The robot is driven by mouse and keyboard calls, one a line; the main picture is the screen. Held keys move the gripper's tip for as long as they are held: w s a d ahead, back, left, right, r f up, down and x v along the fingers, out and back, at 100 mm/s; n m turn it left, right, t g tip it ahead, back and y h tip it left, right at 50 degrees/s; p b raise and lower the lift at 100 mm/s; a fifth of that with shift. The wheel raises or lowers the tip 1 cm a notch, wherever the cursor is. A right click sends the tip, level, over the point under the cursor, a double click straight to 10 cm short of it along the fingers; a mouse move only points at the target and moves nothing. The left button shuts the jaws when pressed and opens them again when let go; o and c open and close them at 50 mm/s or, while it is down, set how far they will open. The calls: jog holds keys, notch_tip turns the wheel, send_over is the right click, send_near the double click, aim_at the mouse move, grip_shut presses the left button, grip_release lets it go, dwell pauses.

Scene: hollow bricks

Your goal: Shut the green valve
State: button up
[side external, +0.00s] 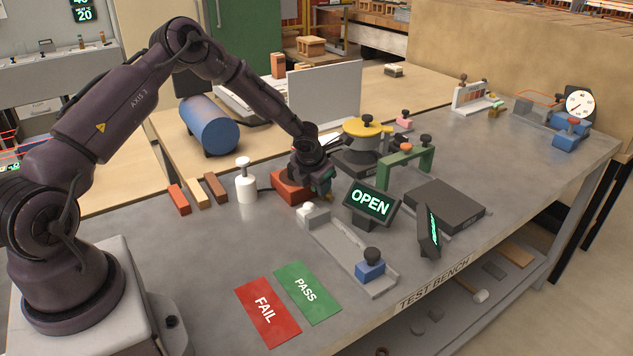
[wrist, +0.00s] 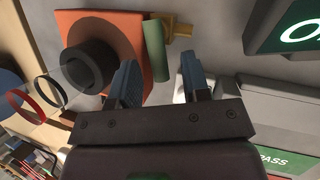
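The green valve handle (wrist: 154,50) is a short green bar beside a brass fitting (wrist: 178,28) on an orange-red block (wrist: 118,27). My gripper (wrist: 158,68) is open, its two blue-grey fingertips apart. In the wrist view the green handle shows between and just beyond them; I cannot tell whether they touch it. In the side view my gripper (side external: 322,183) is low over the red block (side external: 287,187) and mostly hides the valve. A tilted display (side external: 371,202) behind the front fixture reads OPEN.
The display stands close to the right of my gripper. A white bottle-shaped piece (side external: 246,183) stands left. A yellow-topped pot (side external: 367,138) and a green arch (side external: 406,167) stand behind. Red FAIL (side external: 268,312) and green PASS (side external: 308,293) cards lie in front.

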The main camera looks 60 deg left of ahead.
jog(key=v, duration=1.3)
jog(key=w+f+g, duration=0.1)
jog(key=w, duration=0.4)
jog(key=a+f+g, duration=0.1)
jog(key=f, duration=0.2)
jog(key=a+f+g, duration=0.1)
jog(key=f, duration=0.3)
jog(key=s+a+f+g+h, duration=0.1)
jog(key=f, duration=0.2)
jog(key=shift+a+f, duration=0.25)
jog(key=shift+f, duration=0.15)
